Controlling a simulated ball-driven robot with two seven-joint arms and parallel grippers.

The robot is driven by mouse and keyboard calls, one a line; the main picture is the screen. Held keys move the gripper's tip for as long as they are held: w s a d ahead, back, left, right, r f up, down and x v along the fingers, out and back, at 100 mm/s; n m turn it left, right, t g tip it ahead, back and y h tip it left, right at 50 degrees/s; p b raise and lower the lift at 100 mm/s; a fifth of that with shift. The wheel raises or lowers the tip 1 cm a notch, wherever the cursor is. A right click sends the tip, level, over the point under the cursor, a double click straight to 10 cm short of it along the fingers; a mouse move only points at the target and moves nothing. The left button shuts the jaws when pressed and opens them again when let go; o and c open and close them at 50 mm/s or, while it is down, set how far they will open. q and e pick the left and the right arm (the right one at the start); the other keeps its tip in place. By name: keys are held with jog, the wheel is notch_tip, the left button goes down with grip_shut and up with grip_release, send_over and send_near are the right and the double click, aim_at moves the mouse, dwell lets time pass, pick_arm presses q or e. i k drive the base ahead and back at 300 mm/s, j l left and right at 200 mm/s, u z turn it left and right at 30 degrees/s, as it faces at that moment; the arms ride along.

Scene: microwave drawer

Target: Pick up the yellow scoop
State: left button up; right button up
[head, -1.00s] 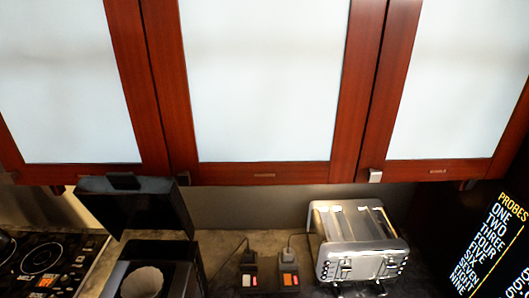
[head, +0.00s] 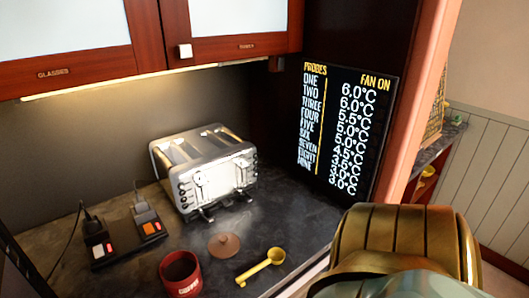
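The yellow scoop (head: 259,267) lies on the dark countertop in the head view, low and near the middle. Its round bowl points up and to the right, and its handle runs down to the left. It lies close to the counter's front edge, and nothing touches it. Neither of my grippers shows in this view.
A dark red canister (head: 181,274) stands open left of the scoop, and a brown round lid (head: 223,245) lies behind them. A silver toaster (head: 206,172) stands further back. A switched socket block (head: 126,243) is at left. A temperature screen (head: 345,135) stands at right.

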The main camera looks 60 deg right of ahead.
aim_at(276, 256)
jog(key=k+j+z, duration=0.1)
jog(key=z, duration=1.4)
jog(key=k+l, duration=0.05)
